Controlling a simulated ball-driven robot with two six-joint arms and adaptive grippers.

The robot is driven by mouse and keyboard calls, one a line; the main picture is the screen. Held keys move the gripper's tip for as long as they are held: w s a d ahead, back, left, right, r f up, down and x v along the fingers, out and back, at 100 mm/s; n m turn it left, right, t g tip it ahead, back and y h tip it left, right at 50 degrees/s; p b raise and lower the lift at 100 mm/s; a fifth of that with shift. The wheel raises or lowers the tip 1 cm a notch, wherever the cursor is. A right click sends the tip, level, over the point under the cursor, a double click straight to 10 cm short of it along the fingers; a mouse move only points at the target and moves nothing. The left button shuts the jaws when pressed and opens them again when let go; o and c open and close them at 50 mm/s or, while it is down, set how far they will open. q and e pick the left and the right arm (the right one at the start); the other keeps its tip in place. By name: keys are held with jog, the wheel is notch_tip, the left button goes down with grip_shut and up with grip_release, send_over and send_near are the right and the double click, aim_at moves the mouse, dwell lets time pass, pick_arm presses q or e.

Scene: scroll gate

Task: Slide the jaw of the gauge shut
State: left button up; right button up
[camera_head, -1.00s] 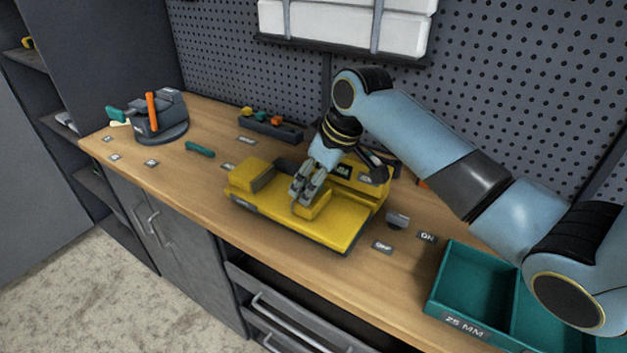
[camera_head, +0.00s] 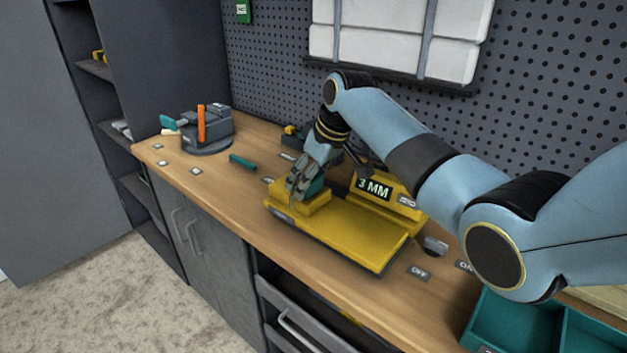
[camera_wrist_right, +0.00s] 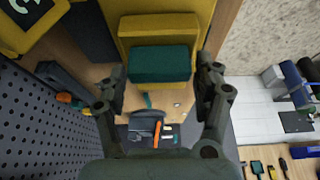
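The yellow gauge (camera_head: 350,235) lies on the workbench, and its display (camera_head: 375,188) reads "3 MM". A yellow jaw block (camera_head: 312,205) stands at its left end; the bed to the right is bare. My right gripper (camera_head: 302,187) is low over this block, pointing down. A teal block (camera_head: 318,187) shows beside the fingers. In the right wrist view the teal block (camera_wrist_right: 160,63) lies in front of a yellow block (camera_wrist_right: 158,27), between my spread fingers (camera_wrist_right: 158,75), with small gaps at its sides. The lower contact is hidden. My left gripper is out of view.
A teal bin (camera_head: 490,318) stands at the right front. A dark vise-like fixture with an orange handle (camera_head: 201,123) stands at the far left, near a teal bar (camera_head: 242,161). Small labels, including "OFF" (camera_head: 418,272), lie on the bench. The pegboard (camera_head: 265,75) rises behind.

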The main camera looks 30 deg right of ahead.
jog(key=shift+o, duration=0.8)
jog(key=shift+f, duration=0.1)
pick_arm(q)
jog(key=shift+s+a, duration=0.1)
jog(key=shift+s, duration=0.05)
pick_arm(e)
jog(key=v, duration=1.2)
